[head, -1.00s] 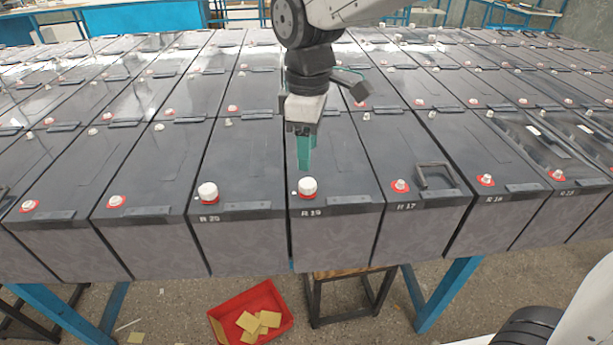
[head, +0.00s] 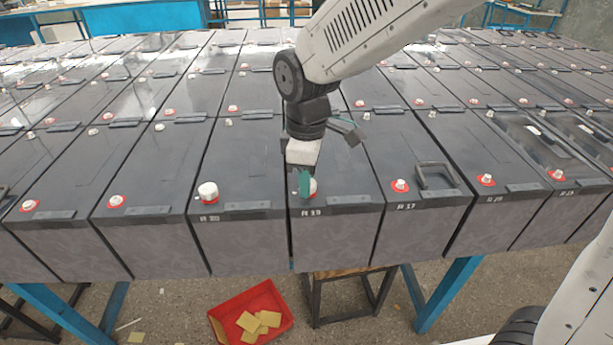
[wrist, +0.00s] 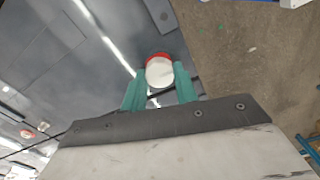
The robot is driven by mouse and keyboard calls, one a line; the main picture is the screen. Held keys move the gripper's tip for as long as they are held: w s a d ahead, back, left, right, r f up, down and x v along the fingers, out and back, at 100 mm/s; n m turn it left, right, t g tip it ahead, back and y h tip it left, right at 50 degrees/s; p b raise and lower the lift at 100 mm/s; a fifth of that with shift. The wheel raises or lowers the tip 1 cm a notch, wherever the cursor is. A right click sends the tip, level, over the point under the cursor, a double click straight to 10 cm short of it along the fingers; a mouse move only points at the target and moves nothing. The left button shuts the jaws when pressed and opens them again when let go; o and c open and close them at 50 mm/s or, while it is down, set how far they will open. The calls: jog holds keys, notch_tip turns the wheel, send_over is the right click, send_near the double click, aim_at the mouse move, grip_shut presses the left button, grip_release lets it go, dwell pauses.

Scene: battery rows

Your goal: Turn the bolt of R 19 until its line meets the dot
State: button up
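The bolt of R 19 (head: 313,187) has a white round cap on a red base and stands near the front edge of the R 19 battery (head: 340,207). My gripper (head: 305,186) points down at it, and a green finger covers the cap's left part in the head view. In the wrist view the cap (wrist: 160,72) sits between the tips of my two green fingers (wrist: 160,80), which stand apart on either side of it. I cannot tell whether they touch it. The line and the dot cannot be made out.
The R 20 battery has a similar large white cap (head: 208,190) to the left. The R 17 battery has a smaller bolt (head: 400,185) and a raised black handle (head: 436,176) to the right. A red bin (head: 250,312) with yellowish pieces lies on the floor below.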

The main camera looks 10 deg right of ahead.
jog(key=c, duration=0.3)
jog(key=m, duration=0.3)
jog(key=shift+m, duration=0.4)
jog(key=m, duration=0.4)
jog(key=shift+m, duration=0.3)
jog(key=m, duration=0.4)
jog(key=shift+w+d+m, duration=0.1)
jog(key=shift+m, duration=2.7)
